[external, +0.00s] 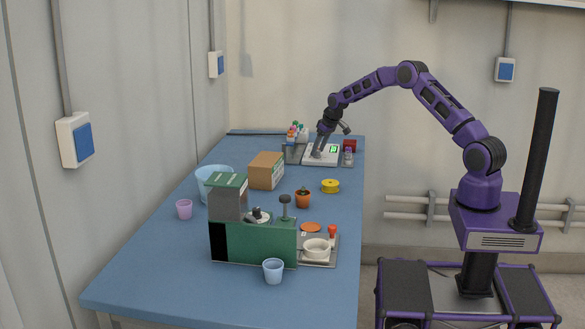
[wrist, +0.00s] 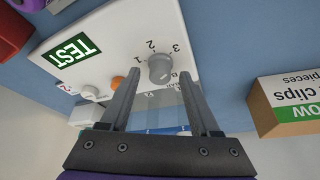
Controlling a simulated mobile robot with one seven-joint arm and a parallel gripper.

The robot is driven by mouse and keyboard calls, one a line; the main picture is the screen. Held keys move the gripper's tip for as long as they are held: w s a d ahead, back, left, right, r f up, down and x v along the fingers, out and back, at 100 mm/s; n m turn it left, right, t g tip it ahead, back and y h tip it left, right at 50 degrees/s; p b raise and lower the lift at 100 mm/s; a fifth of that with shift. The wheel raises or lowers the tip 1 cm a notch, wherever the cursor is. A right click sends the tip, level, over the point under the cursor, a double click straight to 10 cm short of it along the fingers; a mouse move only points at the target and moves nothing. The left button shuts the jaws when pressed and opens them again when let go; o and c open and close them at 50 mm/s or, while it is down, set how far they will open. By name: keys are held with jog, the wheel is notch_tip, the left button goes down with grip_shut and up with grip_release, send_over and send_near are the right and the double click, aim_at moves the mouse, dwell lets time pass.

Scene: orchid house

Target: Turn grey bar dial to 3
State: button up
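The grey bar dial (wrist: 160,69) is on a white panel (wrist: 118,38) with the marks 1, 2 and 3 around it. I cannot tell which mark its bar points at. In the external view the panel (external: 311,161) lies at the far end of the blue table, and the dial is hidden there by my gripper. My gripper (wrist: 161,76) is open, pointing at the panel, with one finger on either side of the dial in the picture. I see no clear contact between the fingers and the dial.
A clips box (wrist: 285,102) stands to the right. Bottles in a grey holder (external: 293,150) stand left of the panel, a dark red block (external: 350,146) right.

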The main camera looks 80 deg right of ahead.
jog(key=shift+r, duration=0.1)
jog(key=v, duration=1.7)
jog(key=shift+p, duration=0.4)
jog(key=shift+a+r, duration=0.1)
